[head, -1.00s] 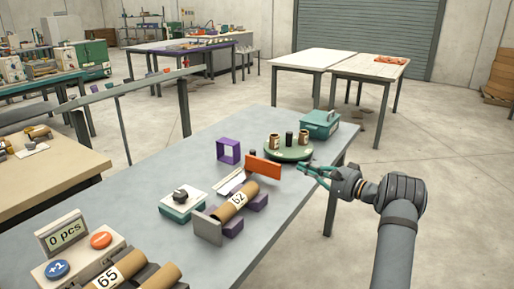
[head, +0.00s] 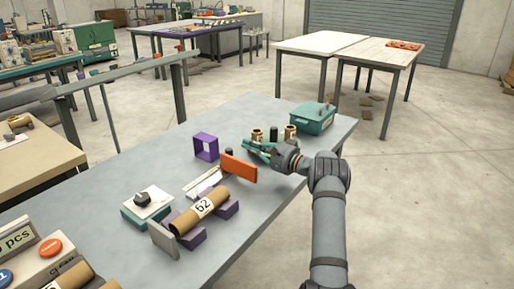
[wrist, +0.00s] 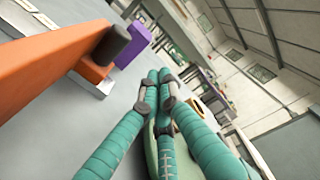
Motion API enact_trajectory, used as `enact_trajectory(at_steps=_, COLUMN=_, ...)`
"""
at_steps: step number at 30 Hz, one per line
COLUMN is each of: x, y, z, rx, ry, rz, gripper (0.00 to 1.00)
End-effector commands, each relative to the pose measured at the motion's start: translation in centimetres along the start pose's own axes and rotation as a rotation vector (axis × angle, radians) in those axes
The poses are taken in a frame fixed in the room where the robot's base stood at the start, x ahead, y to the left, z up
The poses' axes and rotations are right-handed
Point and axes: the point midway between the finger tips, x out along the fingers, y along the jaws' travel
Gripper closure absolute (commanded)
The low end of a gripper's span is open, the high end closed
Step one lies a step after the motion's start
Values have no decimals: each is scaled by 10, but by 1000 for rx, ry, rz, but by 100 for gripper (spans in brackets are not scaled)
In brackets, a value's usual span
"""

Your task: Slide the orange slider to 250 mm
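The orange slider (head: 238,168) stands as an upright orange plate at the far end of a pale rail (head: 200,182) on the grey table. It also fills the upper left of the wrist view (wrist: 45,65), with a dark round knob (wrist: 114,42) beside it. The scale marks are too small to read. My gripper (head: 246,148) is just behind and to the right of the plate, with no contact visible. In the wrist view its teal fingers (wrist: 160,86) converge with their tips close together and nothing between them.
The cardboard tube marked 62 (head: 203,208) lies on purple supports in front of the rail. A purple frame (head: 206,147) stands left of the slider. Brown jars (head: 291,132) and a teal box (head: 313,119) stand beyond my gripper. A knob box (head: 146,206) is left.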

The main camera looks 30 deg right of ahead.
Motion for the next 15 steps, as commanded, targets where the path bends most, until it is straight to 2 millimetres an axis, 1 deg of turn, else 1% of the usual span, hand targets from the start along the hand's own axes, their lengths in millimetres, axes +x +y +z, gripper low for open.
enact_trajectory(at_steps=1, x=9, y=-1, z=1, rx=-2, ry=-2, rz=-2, gripper=100)
enact_trajectory(at_steps=6, x=32, y=-1, z=1, rx=-1, ry=-2, rz=-1, gripper=100)
enact_trajectory(at_steps=15, x=22, y=-1, z=22, rx=2, ry=-1, rz=1, gripper=100)
